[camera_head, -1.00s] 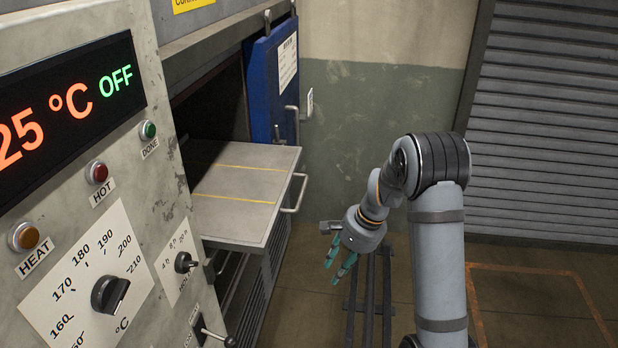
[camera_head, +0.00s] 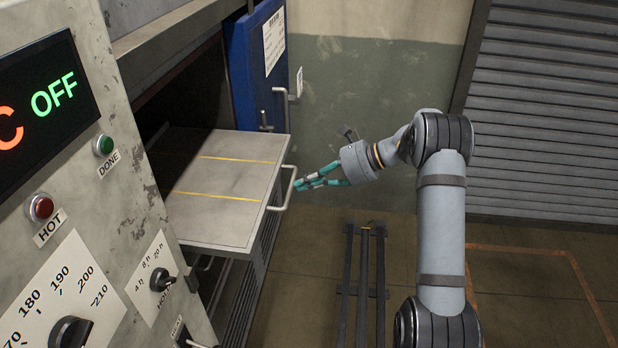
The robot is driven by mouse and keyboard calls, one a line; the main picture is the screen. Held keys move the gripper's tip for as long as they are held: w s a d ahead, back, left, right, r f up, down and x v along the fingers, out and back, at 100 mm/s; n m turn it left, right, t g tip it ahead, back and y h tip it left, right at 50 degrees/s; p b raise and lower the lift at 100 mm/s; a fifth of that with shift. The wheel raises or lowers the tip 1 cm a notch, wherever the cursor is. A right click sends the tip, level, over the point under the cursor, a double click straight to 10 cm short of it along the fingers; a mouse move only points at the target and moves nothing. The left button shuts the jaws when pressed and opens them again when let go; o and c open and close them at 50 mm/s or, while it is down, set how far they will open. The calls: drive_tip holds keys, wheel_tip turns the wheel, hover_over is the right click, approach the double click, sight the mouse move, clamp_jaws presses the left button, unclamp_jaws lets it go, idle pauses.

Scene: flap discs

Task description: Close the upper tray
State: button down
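The upper tray (camera_head: 228,180) is a flat grey shelf with two yellow lines. It is pulled well out of the oven's dark opening. Its handle (camera_head: 285,190) is a light metal bar on its right front edge. My gripper (camera_head: 297,186), with teal fingers, points left and has its tips at or very close to the handle. I cannot tell whether the fingers touch it or how far apart they are. No object is seen between them.
The blue oven door (camera_head: 256,65) stands open behind the tray. The control panel (camera_head: 75,190) with knobs and lamps fills the left. A dark metal rack or rail (camera_head: 362,280) stands on the floor below my gripper. The floor to the right is clear.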

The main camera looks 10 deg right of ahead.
sight(272, 194)
drive_tip(key=p+x, duration=0.1)
drive_tip(key=x, duration=0.4)
drive_tip(key=shift+a+r+p, duration=0.1)
drive_tip(key=shift+a+p, duration=0.05)
drive_tip(key=shift+p, duration=0.25)
drive_tip(key=shift+w+a+f, duration=0.15)
drive_tip(key=shift+a+f, duration=0.25)
drive_tip(key=shift+a, duration=0.05)
drive_tip(key=shift+d, duration=0.1)
